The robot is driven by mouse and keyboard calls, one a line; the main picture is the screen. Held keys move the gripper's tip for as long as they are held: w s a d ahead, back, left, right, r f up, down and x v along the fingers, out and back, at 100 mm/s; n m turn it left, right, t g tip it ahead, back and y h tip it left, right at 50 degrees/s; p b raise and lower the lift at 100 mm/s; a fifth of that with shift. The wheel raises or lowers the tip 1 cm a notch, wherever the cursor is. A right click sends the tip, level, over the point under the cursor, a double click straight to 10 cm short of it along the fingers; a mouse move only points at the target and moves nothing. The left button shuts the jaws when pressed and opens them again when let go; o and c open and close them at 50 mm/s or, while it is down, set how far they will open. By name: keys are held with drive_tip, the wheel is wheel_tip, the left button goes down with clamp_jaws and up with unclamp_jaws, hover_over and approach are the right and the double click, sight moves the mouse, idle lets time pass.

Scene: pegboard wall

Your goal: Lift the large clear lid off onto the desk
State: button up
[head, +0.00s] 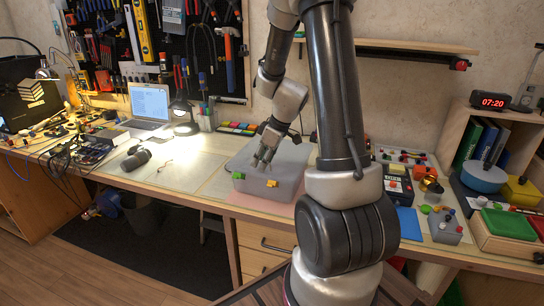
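A large grey box (286,189) stands on the desk in the head view, a little left of my arm. Its pale, see-through-looking lid (295,158) appears to lie on top. A small green piece (238,175) and a small yellow piece (271,183) show at its front edge. My gripper (262,164) points down at the top of the box, near its left-middle part. Whether the fingers touch the lid, and whether they are apart or closed on something, is too small to tell. My arm hides the area just right of the box.
The desk (205,182) has a clear strip left of the box. A laptop (150,103), a lit lamp (182,110) and a dark cylinder (136,158) stand further left. A control box (398,184) and a grey block with coloured knobs (445,226) crowd the right. A shelf (410,46) is above.

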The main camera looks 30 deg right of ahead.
drive_tip(key=shift+f, duration=0.1)
drive_tip(key=shift+c, duration=0.5)
clamp_jaws()
